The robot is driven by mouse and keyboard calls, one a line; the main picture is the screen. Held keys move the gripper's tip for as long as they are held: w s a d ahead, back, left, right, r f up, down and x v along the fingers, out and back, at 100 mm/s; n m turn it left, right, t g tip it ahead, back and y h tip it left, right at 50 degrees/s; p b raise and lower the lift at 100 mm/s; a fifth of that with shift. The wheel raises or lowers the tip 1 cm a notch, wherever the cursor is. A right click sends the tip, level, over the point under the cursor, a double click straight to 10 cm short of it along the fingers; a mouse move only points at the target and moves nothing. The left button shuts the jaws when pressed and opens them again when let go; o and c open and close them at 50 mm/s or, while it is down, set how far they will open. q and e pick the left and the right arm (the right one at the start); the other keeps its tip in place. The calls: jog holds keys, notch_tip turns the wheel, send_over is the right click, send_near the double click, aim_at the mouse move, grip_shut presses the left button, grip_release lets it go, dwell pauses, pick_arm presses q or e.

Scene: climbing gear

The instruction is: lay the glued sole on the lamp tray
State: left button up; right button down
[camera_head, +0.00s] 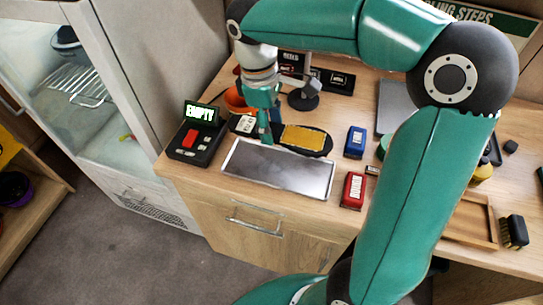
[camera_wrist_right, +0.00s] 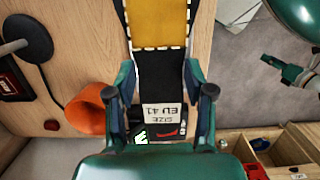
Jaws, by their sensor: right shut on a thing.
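The glued sole is black with a yellow glued patch (camera_head: 305,138) and a white size label (camera_wrist_right: 160,117) marked EU 41. My right gripper (camera_head: 265,128) is shut on the sole near its label end, with one finger along each side in the right wrist view (camera_wrist_right: 160,95). In the head view the sole lies just behind the flat silver tray (camera_head: 278,172), whose surface is bare. Whether the sole touches the table is unclear. A teal gripper, apparently my left one (camera_wrist_right: 290,70), shows at the wrist view's right edge, its jaws unclear.
A black device with a green EMPTY display (camera_head: 200,113) and red button stands left of the tray. An orange bowl (camera_wrist_right: 88,108) and lamp stand (camera_head: 303,98) are behind. Blue (camera_head: 355,142) and red (camera_head: 353,190) blocks stand right of the tray.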

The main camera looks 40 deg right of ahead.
aim_at(273, 166)
notch_tip(273, 166, down, 12)
jog(key=shift+r, duration=0.15)
dwell(0.3)
jog(key=shift+b, duration=0.35)
jog(key=shift+c, duration=2.1)
grip_release()
jog(key=shift+r, duration=0.2)
jog(key=r, duration=0.4)
jog(key=w+r, duration=0.1)
jog(key=r, duration=0.2)
jog(key=r+p, duration=0.1)
jog(key=r, duration=0.3)
jog(key=shift+w+a+r, duration=0.3)
jog(key=shift+a, duration=0.1)
